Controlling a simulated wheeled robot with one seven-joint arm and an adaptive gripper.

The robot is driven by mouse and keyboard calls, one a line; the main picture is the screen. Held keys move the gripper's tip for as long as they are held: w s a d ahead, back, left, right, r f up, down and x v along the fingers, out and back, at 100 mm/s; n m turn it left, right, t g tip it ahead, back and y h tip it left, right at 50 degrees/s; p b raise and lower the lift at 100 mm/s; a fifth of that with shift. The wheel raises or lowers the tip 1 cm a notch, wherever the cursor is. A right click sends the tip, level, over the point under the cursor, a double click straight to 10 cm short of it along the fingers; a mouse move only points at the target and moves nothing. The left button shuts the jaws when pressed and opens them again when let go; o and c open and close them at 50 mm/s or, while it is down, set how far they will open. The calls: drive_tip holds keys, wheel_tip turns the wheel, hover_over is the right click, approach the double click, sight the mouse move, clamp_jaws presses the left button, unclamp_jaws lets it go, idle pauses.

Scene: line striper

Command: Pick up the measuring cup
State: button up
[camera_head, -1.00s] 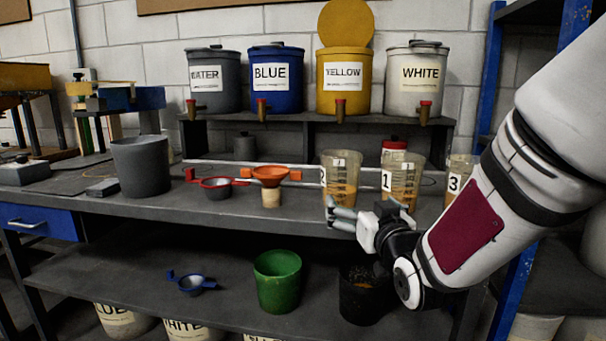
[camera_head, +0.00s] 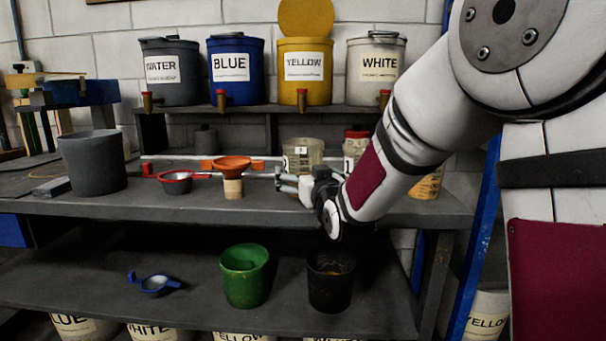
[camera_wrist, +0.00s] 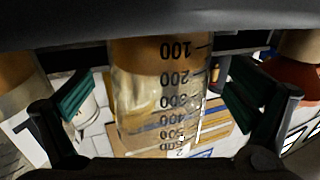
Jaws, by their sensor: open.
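A clear measuring cup (camera_head: 302,153) stands on the bench top, its lower part hidden by my gripper in the head view. In the wrist view the cup (camera_wrist: 160,90) shows upside down, with printed graduations and a tan layer at its base end. My gripper (camera_head: 284,179) is open in front of the cup. In the wrist view the open gripper (camera_wrist: 163,96) has one green-padded finger on each side of the cup, with gaps visible.
An orange funnel (camera_head: 232,164) on a tan stand and a red-handled bowl (camera_head: 177,182) sit left of the gripper. A grey bucket (camera_head: 93,162) stands further left. Labelled paint containers line the raised shelf. Green (camera_head: 245,276) and black (camera_head: 331,285) buckets stand on the lower shelf.

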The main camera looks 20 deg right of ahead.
drive_tip(key=c, duration=1.6)
drive_tip(key=shift+r, duration=0.2)
